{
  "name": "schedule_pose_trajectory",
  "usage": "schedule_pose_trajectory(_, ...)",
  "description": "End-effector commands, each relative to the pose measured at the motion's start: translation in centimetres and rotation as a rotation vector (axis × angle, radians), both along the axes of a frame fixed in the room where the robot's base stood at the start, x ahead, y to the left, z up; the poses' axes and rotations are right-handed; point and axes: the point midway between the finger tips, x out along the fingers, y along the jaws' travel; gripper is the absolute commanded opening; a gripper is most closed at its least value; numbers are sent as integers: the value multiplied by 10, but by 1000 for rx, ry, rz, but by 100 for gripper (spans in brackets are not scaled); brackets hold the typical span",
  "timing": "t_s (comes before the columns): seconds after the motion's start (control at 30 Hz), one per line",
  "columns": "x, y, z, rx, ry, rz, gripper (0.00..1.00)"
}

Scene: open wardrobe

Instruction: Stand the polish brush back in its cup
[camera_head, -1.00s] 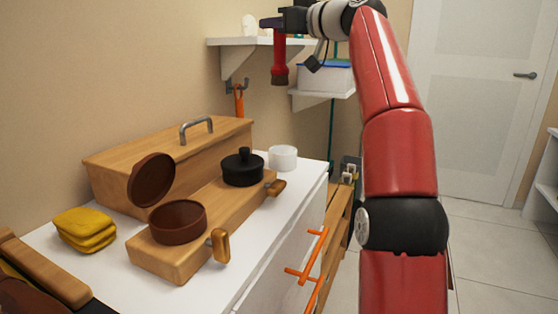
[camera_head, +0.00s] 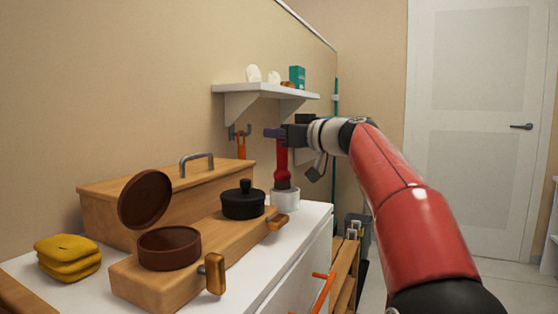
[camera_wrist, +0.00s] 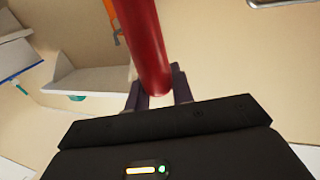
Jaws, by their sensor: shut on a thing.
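The polish brush (camera_head: 282,161) has a red handle and a dark lower end, and hangs upright from my gripper (camera_head: 277,133). My gripper is shut on the upper part of the handle. The white cup (camera_head: 286,201) stands on the white top at its far right corner. The brush's dark end is at the cup's mouth; I cannot tell how deep it reaches. In the wrist view the red handle (camera_wrist: 146,40) runs up from between the fingers (camera_wrist: 157,93). The cup is not seen there.
A lidded black pot (camera_head: 243,203) and an open brown tin (camera_head: 169,249) stand on a wooden board left of the cup. A wooden box (camera_head: 125,200) is behind them. A white wall shelf (camera_head: 250,92) holds small items above. Yellow cloths (camera_head: 68,258) lie at the left.

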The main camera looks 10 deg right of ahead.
Motion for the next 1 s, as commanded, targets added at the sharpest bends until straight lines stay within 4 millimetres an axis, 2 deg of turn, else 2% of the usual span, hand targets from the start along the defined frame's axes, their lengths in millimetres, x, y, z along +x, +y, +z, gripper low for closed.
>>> schedule_pose_trajectory(0.23, 0, 0, -39, 0, 1, 0, 0)
schedule_pose_trajectory(0.53, 0, 0, -44, 0, 2, 0, 0)
schedule_pose_trajectory(0.57, 1, 0, -44, -1, 3, 0, 27)
schedule_pose_trajectory(0.7, 0, 0, -44, 0, 2, 0, 45)
schedule_pose_trajectory(1.0, 0, 0, -43, 0, 1, 0, 45)
